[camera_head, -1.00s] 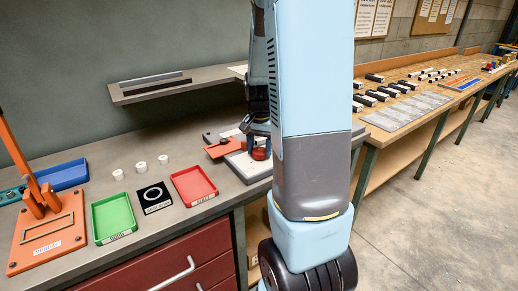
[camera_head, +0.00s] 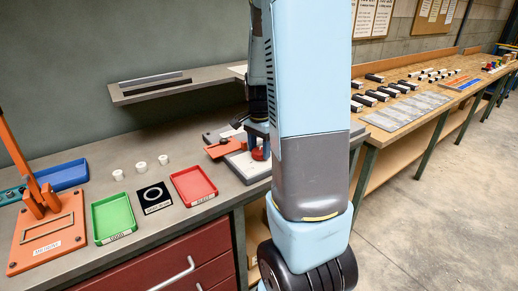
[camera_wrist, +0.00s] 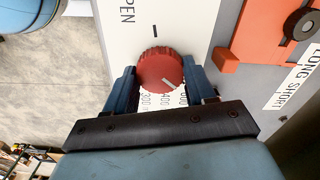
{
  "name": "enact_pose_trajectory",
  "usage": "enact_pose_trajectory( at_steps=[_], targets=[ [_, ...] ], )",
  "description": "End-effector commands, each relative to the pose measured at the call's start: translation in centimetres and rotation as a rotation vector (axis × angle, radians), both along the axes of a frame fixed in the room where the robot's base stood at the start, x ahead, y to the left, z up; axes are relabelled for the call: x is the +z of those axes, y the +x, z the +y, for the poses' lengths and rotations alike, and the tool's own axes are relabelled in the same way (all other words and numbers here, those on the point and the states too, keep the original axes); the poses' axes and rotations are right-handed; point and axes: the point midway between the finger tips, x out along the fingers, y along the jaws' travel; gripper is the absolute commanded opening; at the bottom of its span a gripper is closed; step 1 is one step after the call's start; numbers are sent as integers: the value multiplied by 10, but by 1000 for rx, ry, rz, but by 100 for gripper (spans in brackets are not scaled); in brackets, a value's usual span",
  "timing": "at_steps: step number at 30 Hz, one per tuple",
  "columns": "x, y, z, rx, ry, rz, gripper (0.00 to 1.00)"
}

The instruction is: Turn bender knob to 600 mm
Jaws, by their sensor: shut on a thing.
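The red knob (camera_wrist: 160,68) of the bender sits on a white panel (camera_wrist: 190,22) in the wrist view. A short white pointer line on the knob points down and right, near the 400 mark. Marks 300 and 400 show; a further mark to their right is partly hidden by my gripper. My gripper (camera_wrist: 158,72) is shut on the knob, with one blue finger on each side of it. In the head view, the knob (camera_head: 258,154) shows just below my gripper (camera_head: 257,142), on the bender at the bench's right end.
An orange plate (camera_wrist: 262,38) lies beside the panel, near a "LONG SHORT" label (camera_wrist: 297,82). A red tray (camera_head: 193,184), a green tray (camera_head: 113,216) and several white rings (camera_head: 141,167) stand left of the bender. A shelf (camera_head: 180,82) hangs behind.

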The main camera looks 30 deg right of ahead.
Motion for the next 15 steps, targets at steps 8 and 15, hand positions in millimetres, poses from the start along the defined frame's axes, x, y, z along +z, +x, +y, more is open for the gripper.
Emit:
enact_pose_trajectory(
  at_steps=[8,15],
  targets=[
    [0,1,1,2,1,-1,58],
    [0,0,1,2,0,-1,80]
  ],
)
